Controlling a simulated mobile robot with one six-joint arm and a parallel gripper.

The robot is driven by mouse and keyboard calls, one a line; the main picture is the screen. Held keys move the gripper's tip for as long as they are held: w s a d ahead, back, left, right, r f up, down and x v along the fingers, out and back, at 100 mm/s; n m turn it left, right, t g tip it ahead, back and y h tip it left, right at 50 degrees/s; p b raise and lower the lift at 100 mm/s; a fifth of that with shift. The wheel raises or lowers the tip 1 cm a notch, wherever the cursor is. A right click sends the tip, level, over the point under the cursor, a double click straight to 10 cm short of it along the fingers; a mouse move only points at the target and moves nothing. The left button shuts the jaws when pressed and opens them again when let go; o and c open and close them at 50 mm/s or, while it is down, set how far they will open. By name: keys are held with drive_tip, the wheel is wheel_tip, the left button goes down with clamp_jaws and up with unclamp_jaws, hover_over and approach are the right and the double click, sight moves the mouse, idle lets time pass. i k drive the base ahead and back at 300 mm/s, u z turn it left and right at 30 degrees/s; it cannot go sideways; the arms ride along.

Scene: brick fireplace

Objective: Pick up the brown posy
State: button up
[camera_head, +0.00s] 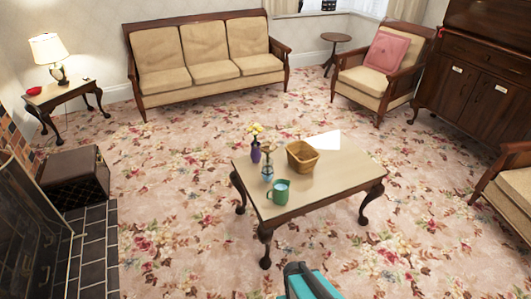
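A small brown posy (267,154) appears to stand in a blue-grey glass vase (267,173) on the left part of the coffee table (323,177). It is small and its details are hard to make out. A purple vase (255,153) with yellow flowers (256,130) stands just behind and to the left of it. A green mug (279,194) stands in front of it. Part of my own arm, teal and dark grey, shows at the bottom edge, in front of the table. My gripper's fingers do not show.
A wicker basket (302,158) and a white sheet (325,141) are also on the table. A sofa (205,62), armchairs (378,72) and a dark cabinet (470,90) line the room. A fireplace hearth (92,250) is at left. Floral carpet around the table is clear.

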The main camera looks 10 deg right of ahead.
sight(264, 148)
drive_tip(key=u, duration=4.55)
drive_tip(key=i, duration=0.1)
drive_tip(key=z, duration=3.05)
drive_tip(key=i, duration=3.1)
drive_tip(key=u, duration=0.05)
